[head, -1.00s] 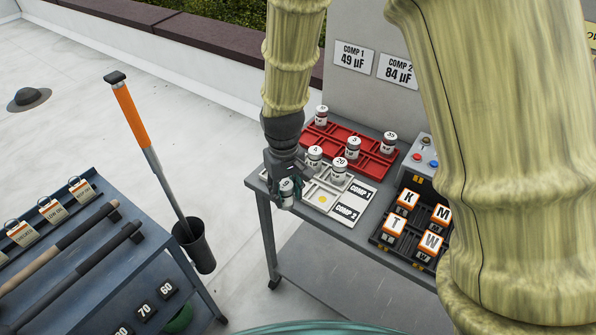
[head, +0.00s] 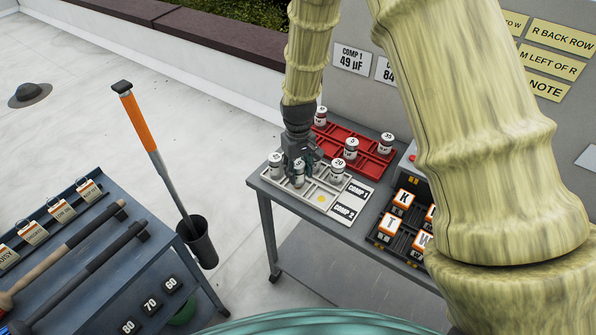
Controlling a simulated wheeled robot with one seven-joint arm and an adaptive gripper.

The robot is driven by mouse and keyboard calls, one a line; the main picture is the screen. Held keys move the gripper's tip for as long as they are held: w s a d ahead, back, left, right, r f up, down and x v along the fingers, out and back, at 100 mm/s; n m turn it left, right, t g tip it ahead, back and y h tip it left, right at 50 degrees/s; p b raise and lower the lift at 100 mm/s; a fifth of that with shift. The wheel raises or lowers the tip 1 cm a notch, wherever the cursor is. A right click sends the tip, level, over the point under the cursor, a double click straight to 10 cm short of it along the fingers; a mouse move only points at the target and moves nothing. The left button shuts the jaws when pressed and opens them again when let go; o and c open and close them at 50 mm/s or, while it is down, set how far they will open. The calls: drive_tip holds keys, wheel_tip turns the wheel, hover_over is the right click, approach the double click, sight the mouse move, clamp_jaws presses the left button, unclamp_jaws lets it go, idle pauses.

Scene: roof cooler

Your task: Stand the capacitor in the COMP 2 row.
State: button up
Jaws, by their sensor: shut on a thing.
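My gripper (head: 299,160) is shut on a white capacitor (head: 298,173) over the left part of the pale tray (head: 318,207). The capacitor looks upright; I cannot tell whether its base touches the tray. The tray has two labels at its right end, COMP 1 (head: 359,189) and, nearer the front, COMP 2 (head: 345,211). Another capacitor (head: 276,164) stands just left of the held one. A capacitor marked 20 (head: 337,171) stands to the right. My gripper hides the tray area behind it.
A red tray (head: 368,164) behind holds capacitors (head: 386,143), (head: 351,148) and (head: 321,115). A black tray of lettered blocks (head: 390,222) is at the right. Wall cards read COMP 1, 49 µF (head: 352,58) and 84. A blue tool cart (head: 100,262) stands left.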

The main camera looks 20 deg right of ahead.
drive_tip(key=shift+f, duration=0.85)
drive_tip(key=shift+f, duration=0.15)
drive_tip(key=o, duration=1.1)
drive_tip(key=shift+c, duration=0.2)
drive_tip(key=shift+r, duration=0.25)
drive_tip(key=shift+r+b, duration=1.7)
drive_tip(key=shift+r, duration=4.25)
